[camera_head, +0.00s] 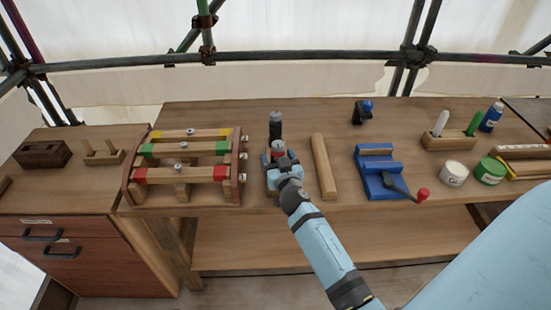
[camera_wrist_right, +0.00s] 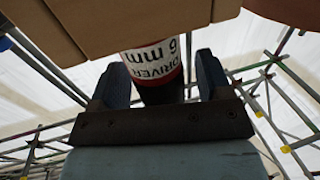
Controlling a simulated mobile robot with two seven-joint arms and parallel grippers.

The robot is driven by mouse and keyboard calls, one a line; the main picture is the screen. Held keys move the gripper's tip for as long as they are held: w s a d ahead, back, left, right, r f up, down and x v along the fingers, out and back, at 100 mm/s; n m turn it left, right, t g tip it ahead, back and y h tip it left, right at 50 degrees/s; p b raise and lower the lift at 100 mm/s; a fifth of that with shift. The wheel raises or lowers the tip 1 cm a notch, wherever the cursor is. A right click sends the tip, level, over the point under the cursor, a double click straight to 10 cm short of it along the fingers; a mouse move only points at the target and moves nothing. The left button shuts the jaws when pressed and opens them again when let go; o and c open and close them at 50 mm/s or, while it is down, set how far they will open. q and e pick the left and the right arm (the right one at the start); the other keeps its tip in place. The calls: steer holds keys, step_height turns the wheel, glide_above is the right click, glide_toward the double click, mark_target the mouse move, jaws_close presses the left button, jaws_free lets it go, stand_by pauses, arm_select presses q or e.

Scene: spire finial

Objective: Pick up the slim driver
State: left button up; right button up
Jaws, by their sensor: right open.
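A dark-handled driver (camera_head: 275,125) stands upright at the back of a small wooden block (camera_head: 271,187) on the bench. A second driver with a red band (camera_head: 277,147) stands just in front of it, partly hidden by my right gripper (camera_head: 279,160). In the right wrist view, a driver with a red and white label reading "DRIVER 6 MM" (camera_wrist_right: 152,62) and a black end lies between the two fingers of my right gripper (camera_wrist_right: 160,70). The fingers are apart, one on each side, with gaps visible. I cannot tell which driver is the slim one. My left gripper is not in view.
A wooden rack with coloured bars (camera_head: 187,150) stands left of the block. A wooden bar (camera_head: 323,166) and a blue vise (camera_head: 377,168) with a red-knobbed handle are to the right. White and green tins (camera_head: 454,173) sit farther right. Scaffold poles run behind the bench.

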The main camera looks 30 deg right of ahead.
steer(key=shift+w, duration=0.15)
steer(key=shift+c, duration=0.2)
steer(key=c, duration=1.1)
steer(key=shift+r, duration=0.1)
steer(key=shift+c, duration=0.3)
steer(key=shift+r, duration=0.1)
